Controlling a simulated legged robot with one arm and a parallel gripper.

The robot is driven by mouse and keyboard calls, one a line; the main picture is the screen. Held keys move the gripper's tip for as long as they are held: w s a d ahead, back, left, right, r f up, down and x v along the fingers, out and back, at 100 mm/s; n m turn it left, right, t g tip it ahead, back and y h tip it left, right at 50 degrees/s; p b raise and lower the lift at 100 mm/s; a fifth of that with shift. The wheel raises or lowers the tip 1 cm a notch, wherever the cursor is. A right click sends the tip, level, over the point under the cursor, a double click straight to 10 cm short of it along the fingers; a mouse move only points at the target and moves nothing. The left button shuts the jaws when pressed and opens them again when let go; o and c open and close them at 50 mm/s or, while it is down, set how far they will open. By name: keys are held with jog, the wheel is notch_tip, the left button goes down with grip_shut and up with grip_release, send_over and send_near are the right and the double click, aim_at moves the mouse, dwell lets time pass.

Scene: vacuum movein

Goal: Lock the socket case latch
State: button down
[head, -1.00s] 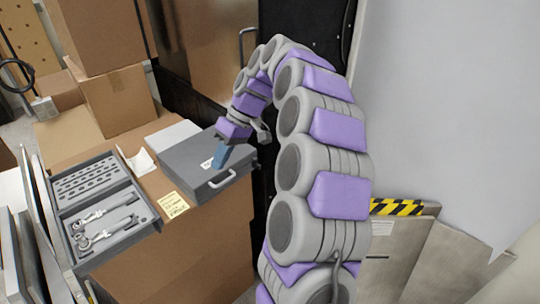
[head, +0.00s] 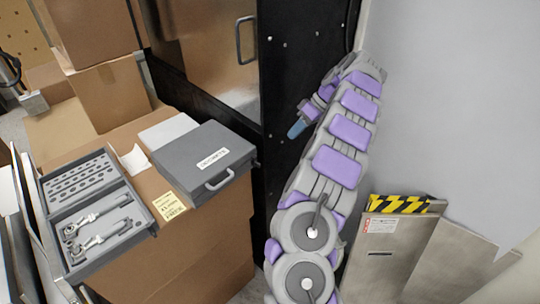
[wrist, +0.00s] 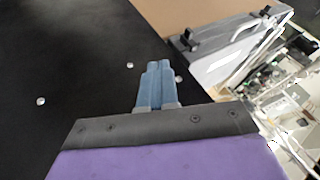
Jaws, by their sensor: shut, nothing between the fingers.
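The grey socket case (head: 203,158) lies shut on a cardboard box in the head view. It has a white label on its lid and a carry handle (head: 219,180) on its front side. In the wrist view the case (wrist: 222,47) shows at the upper right, with two dark latch-like pieces (wrist: 187,40) along its edge. I cannot tell whether the latches are locked. My gripper (head: 296,131), with blue fingers, is to the right of the case and apart from it, in front of the black panel. Its fingers also show in the wrist view (wrist: 156,82), closed together and empty.
An open grey tray of tools (head: 97,210) sits left of the case, with a yellow note (head: 168,206) between them. Cardboard boxes (head: 112,100) stand behind. The black panel (head: 290,75) is close behind my gripper. Metal panels with striped tape (head: 398,204) stand at the right.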

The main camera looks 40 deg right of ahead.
aim_at(256, 162)
jog(key=b+x, duration=0.1)
jog(key=x, duration=0.4)
jog(key=b+x, duration=0.1)
jog(key=x, duration=0.4)
jog(key=shift+a+f+b, duration=0.1)
jog(key=shift+a+b, duration=0.25)
jog(key=shift+a, duration=0.15)
jog(key=shift+s+a, duration=0.1)
jog(key=shift+a, duration=0.55)
jog(key=shift+s+a+b, duration=0.15)
jog(key=shift+a+b, duration=0.2)
jog(key=shift+a, duration=0.65)
jog(key=shift+a, duration=0.1)
jog(key=a, duration=0.3)
jog(key=shift+s, duration=0.2)
